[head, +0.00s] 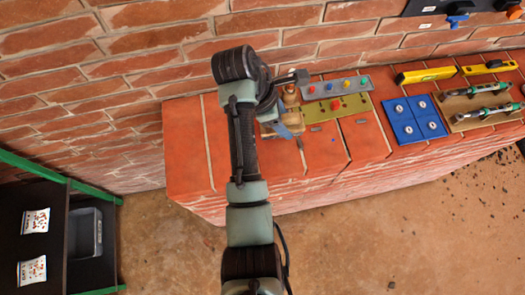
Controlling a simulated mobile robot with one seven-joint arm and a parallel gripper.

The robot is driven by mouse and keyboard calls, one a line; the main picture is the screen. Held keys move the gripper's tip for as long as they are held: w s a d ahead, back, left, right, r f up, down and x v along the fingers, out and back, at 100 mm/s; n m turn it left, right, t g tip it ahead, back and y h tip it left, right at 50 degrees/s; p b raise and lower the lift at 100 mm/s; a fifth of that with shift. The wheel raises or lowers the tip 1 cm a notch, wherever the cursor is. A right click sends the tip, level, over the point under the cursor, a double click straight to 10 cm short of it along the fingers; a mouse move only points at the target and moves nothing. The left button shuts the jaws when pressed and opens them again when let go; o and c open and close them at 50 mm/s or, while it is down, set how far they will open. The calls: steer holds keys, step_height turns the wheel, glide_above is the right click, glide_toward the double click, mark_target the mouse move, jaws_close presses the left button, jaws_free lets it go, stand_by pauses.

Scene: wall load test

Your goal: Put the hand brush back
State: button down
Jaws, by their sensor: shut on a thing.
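My arm reaches up the middle of the head view and bends over the brick ledge (190,140). My gripper (292,80) is at its end, partly hidden by my own wrist. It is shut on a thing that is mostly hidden. A small brown wooden piece (291,95) shows just below the gripper and may be part of the hand brush; I cannot make out bristles. A blue and wooden item (292,125) shows beside my arm on the ledge, partly covered; I cannot tell what it is.
Right of the gripper lie a grey strip with coloured knobs (347,85) and an olive plate (336,108). A brick wall rises behind. A dark shelf (50,230) stands lower left.

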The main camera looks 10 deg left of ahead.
steer(key=shift+s+a, duration=0.15)
steer(key=shift+a, duration=0.2)
steer(key=shift+s+a+f+n, duration=0.1)
steer(key=shift+f+n, duration=0.2)
steer(key=shift+f, duration=0.05)
steer(key=f, duration=0.5)
steer(key=shift+w, duration=0.3)
steer(key=shift+f, duration=2.1)
steer(key=shift+s, duration=0.1)
steer(key=shift+c, duration=0.8)
jaws_free()
steer(key=shift+f, duration=0.15)
